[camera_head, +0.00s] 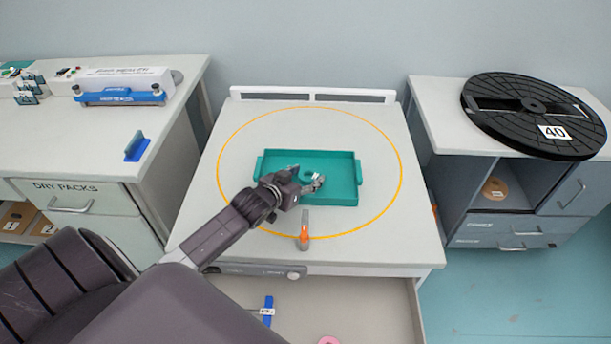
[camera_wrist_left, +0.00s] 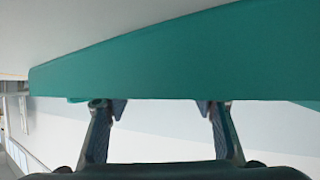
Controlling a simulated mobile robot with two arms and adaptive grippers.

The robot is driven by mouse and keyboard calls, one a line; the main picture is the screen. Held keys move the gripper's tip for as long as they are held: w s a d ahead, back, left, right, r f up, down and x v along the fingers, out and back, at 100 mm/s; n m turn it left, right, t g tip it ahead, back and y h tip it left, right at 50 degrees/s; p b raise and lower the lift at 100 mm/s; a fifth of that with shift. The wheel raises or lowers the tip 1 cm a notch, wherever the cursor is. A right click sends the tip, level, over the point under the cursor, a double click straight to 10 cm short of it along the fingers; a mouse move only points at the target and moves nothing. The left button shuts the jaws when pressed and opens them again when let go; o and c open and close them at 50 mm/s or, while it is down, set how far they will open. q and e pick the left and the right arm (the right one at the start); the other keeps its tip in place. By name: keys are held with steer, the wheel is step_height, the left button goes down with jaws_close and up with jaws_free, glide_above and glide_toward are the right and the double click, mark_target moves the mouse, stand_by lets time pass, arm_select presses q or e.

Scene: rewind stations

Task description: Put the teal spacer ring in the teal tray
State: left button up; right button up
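The teal tray (camera_head: 345,198) lies on the middle table inside an orange circle. A small teal ring shape (camera_head: 307,172), which looks like the spacer ring, lies on the tray floor, partly hidden by my gripper. My left gripper (camera_head: 308,175) is over the tray, its fingers beside the ring. In the left wrist view the left gripper (camera_wrist_left: 159,104) has its fingers wide apart with nothing seen between them. The teal tray wall (camera_wrist_left: 170,60) crosses that view; the ring is not clear there. My right gripper is not in view.
An orange and grey tool (camera_head: 304,234) lies before the tray. An open drawer (camera_head: 370,305) below holds a blue item (camera_head: 267,312) and a pink ring (camera_head: 329,341). A black reel (camera_head: 510,117) is on the right cabinet; a blue-and-white device (camera_head: 122,88) on the left one.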

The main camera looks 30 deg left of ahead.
arm_select(q)
steer(key=shift+o, duration=0.4)
steer(key=shift+r, duration=0.15)
steer(key=v, duration=1.1)
steer(key=shift+s+r+p, duration=0.2)
steer(key=shift+s+p, duration=0.15)
steer(key=shift+s, duration=0.1)
